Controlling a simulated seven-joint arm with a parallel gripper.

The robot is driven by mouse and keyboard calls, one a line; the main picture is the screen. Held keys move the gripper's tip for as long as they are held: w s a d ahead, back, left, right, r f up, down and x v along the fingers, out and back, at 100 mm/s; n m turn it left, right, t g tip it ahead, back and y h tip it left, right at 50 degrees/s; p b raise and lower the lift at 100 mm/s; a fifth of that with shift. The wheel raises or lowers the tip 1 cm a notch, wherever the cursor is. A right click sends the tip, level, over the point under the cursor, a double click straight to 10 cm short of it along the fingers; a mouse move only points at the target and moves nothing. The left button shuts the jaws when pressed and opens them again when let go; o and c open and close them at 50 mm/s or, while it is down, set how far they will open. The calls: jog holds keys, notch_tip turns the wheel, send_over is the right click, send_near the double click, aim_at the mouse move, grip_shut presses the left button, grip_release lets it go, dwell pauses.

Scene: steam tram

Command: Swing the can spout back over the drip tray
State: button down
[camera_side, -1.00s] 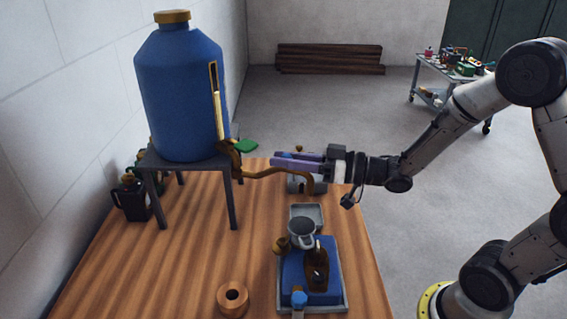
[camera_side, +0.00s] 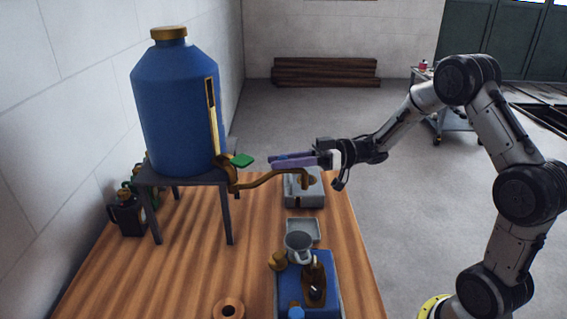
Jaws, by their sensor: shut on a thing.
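The large blue can (camera_side: 175,110) stands on a dark stand at the left of the table. Its curved brass spout (camera_side: 265,181) reaches right from the tap at the can's base, and its end bends down. My gripper (camera_side: 278,161), with purple fingers, is shut on the spout near its outer end; the grip itself is partly hidden. The spout's end shows in front of a grey box-like tray (camera_side: 290,199). A shallow grey tray (camera_side: 303,231) lies nearer the camera. I cannot tell for sure which of these is the drip tray.
A brass ring (camera_side: 229,309) sits at the near edge. A green object (camera_side: 243,160) is beside the can. Bare wood lies between the stand and the trays.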

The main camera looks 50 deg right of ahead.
jog(key=shift+w+r, duration=0.1)
dwell(0.3)
jog(key=c, duration=0.6)
grip_release()
jog(key=shift+d, duration=0.1)
jog(key=v, duration=1.3)
jog(key=shift+d, duration=0.3)
